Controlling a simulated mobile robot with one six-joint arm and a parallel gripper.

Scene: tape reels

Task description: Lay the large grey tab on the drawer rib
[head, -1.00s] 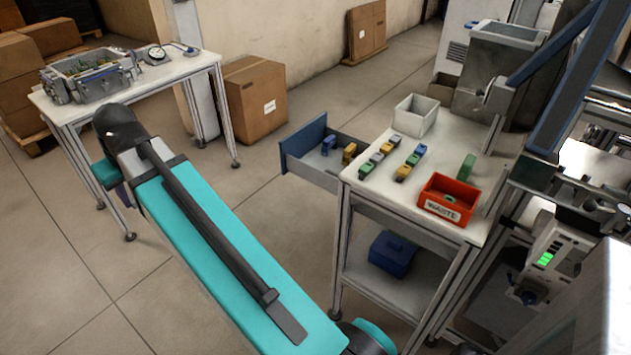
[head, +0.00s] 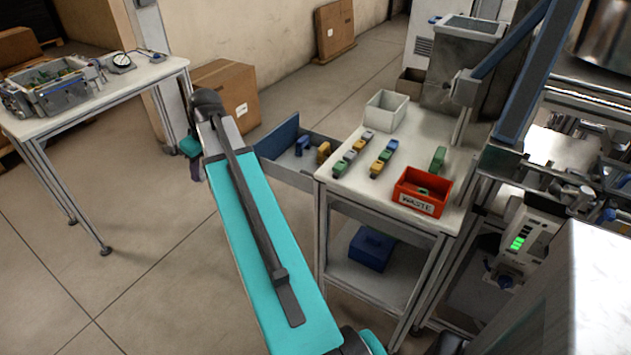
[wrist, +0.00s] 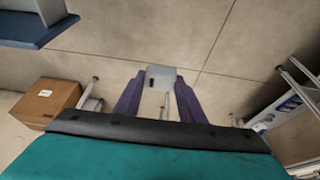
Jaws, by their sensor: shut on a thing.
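My gripper (wrist: 158,98) is shut on the large grey tab (wrist: 161,78), a flat grey piece with a dark slot, held between purple fingertips above the floor. In the head view my arm hides the tab; only a bit of a purple finger shows below the wrist, left of the drawer. The open drawer (head: 279,136) has a blue front and juts left from the worktable. I cannot make out the rib clearly. The drawer's blue edge shows top left in the wrist view (wrist: 45,38).
The worktable (head: 345,180) holds rows of coloured pieces, a pale bin (head: 386,111), a green piece (head: 438,159) and a red waste box (head: 423,192). A cardboard box (head: 226,92) stands behind my arm. Another table (head: 100,104) is at left. Floor between the tables is clear.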

